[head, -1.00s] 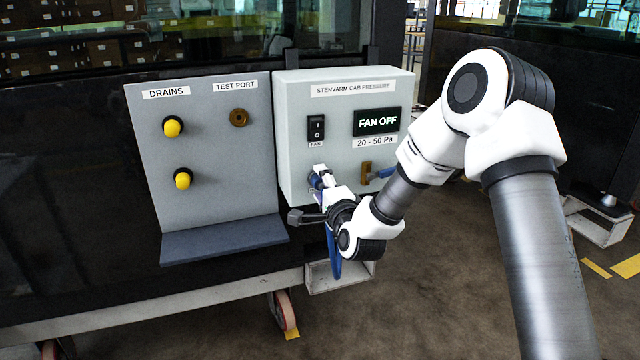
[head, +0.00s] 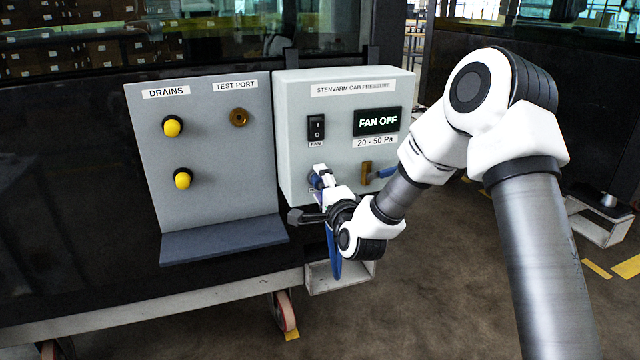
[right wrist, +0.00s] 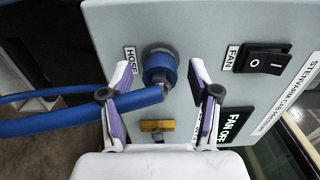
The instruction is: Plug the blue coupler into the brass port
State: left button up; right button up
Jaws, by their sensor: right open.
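The blue coupler (right wrist: 158,72) sits on the fitting marked HOSE on the pressure box, with a blue hose bending off it to the left. In the head view the coupler (head: 316,181) shows small and partly hidden by my gripper. My right gripper (right wrist: 159,80) is open, with one finger on each side of the coupler and visible gaps between. In the head view this gripper (head: 312,195) is at the box's lower left. The brass port (head: 238,117) is a round fitting under the TEST PORT label on the grey panel; nothing is in it. My left gripper is out of view.
The grey panel (head: 215,190) also carries two yellow drain knobs (head: 172,127) and a ledge (head: 224,240) below. The pressure box (head: 345,88) has a fan switch (head: 316,128), a FAN OFF display (head: 377,121) and a brass piece with a blue handle (head: 383,173) near my gripper.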

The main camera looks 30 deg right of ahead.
jog(key=shift+c, duration=0.3)
grip_shut()
jog(key=v, duration=0.6)
jog(key=shift+b, duration=0.3)
dwell(0.7)
jog(key=s+a+f+n+y, duration=0.1)
jog(key=a+f+n+y, duration=0.2)
jog(key=a, duration=0.6)
jog(key=s+a+f+n+y, duration=0.1)
jog(key=a+f+n+y, duration=0.2)
jog(key=a+f+y, duration=0.3)
jog(key=a+f, duration=0.2)
jog(key=a, duration=0.1)
jog(key=shift+a+f, duration=0.2)
jog(key=shift+a, duration=0.2)
